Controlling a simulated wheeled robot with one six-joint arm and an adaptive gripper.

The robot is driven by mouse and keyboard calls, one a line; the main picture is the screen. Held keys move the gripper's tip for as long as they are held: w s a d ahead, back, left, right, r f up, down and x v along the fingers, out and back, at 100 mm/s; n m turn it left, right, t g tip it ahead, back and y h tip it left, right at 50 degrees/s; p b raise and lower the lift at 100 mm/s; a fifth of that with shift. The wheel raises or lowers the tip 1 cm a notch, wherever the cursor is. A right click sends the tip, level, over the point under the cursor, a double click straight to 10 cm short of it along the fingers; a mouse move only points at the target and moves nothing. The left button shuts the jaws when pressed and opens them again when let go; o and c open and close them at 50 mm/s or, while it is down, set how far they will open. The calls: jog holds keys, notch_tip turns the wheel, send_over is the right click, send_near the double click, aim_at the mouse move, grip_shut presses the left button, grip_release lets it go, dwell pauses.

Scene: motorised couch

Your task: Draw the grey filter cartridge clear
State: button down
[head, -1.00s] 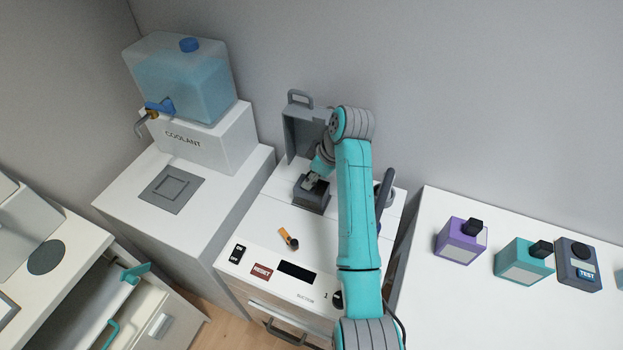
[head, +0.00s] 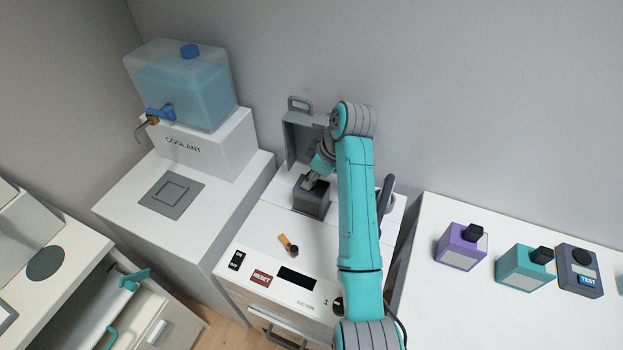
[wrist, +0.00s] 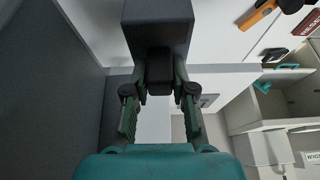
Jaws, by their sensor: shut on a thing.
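The grey filter cartridge (head: 311,199) is a dark grey box above the white suction unit's top (head: 266,222), in front of a raised grey lid (head: 298,138). My gripper (head: 311,181) is above it, shut on its handle. In the wrist view the cartridge (wrist: 158,24) fills the top middle, and its dark handle (wrist: 158,72) sits between the two fingers of my gripper (wrist: 160,82). The cartridge's lower end and any opening under it are hidden, so I cannot tell whether it is fully out.
The raised lid stands close behind my gripper. An orange-handled tool (head: 288,245) lies in front. A coolant tank (head: 185,87) stands at left. Purple (head: 461,246) and teal (head: 525,267) blocks and a TEST box (head: 580,272) are on the right counter (head: 450,310).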

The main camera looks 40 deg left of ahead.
jog(key=shift+r, duration=1.45)
